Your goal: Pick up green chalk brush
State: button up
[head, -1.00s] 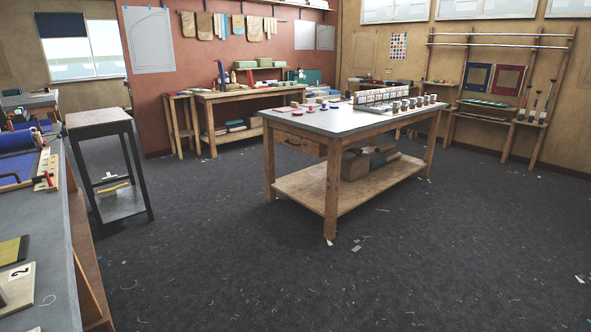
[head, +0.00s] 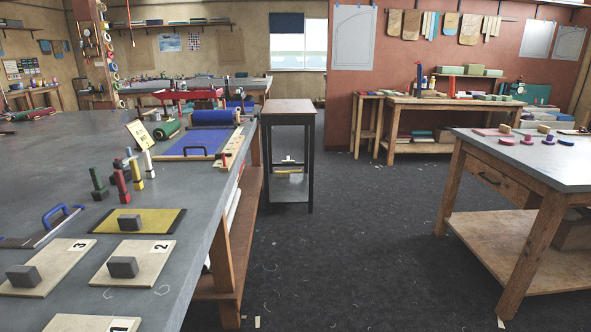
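A small upright dark green piece (head: 98,183) stands on the large grey bench (head: 60,152) at the left, in the head view. It may be the green chalk brush, but it is too small to tell for sure. A red one (head: 121,188), a yellow one (head: 136,175) and a white one (head: 149,165) stand close to its right. My gripper is not in view.
Numbered boards with grey blocks (head: 122,267) and a yellow mat (head: 140,221) lie nearer on the bench. A blue roll (head: 214,117) and green roll (head: 167,129) lie beyond. A dark stool (head: 288,112) stands past the bench; dark floor (head: 350,235) is open between the tables.

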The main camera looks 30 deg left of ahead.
aim_at(101, 192)
jog(key=i+u, duration=0.15)
jog(key=u, duration=0.3)
jog(key=i+u, duration=0.1)
jog(key=u, duration=0.35)
jog(key=i+l+u, duration=0.1)
jog(key=u, duration=0.35)
jog(key=i+l+u, duration=0.1)
jog(key=u, duration=0.35)
jog(key=i+l+u, duration=0.1)
jog(key=u, duration=1.3)
jog(key=i+l+u, duration=0.1)
jog(key=l+u, duration=0.9)
jog(key=l, duration=0.5)
jog(key=l+u, duration=0.15)
jog(key=l, duration=0.45)
jog(key=k+l+u, duration=0.1)
jog(key=l, duration=0.5)
jog(key=k+l+u, duration=0.1)
jog(key=l, duration=0.5)
jog(key=k+l, duration=0.1)
jog(key=l, duration=0.45)
jog(key=k+l, duration=0.1)
jog(key=l, duration=0.4)
